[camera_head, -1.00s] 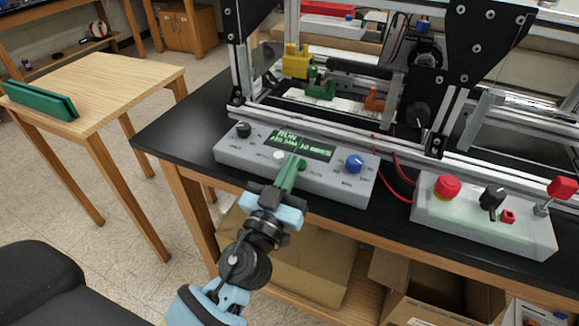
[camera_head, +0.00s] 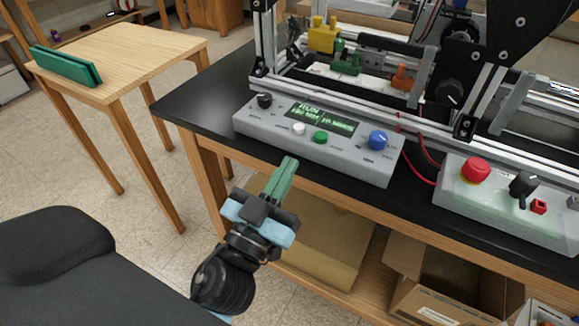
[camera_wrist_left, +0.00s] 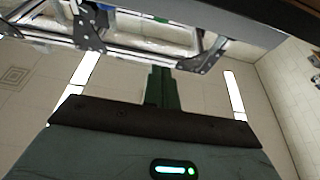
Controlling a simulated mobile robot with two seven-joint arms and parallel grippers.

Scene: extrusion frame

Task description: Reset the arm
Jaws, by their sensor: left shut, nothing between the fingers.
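My left gripper (camera_head: 283,176) is in the head view, below and in front of the grey control box. Its green fingers are shut together with nothing between them. They are clear of the box and of the bench edge. The left wrist view also shows the shut fingers (camera_wrist_left: 162,88). The control box (camera_head: 320,140) has a lit screen reading RUN, a white button, a green button and a blue knob. My right gripper does not show.
The black bench (camera_head: 190,108) carries the extrusion frame (camera_head: 375,105). A second control box (camera_head: 520,212) with a red button stands at the right. A wooden table (camera_head: 130,62) holds a green block (camera_head: 64,66) at the left. Cardboard boxes (camera_head: 315,243) sit below the bench.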

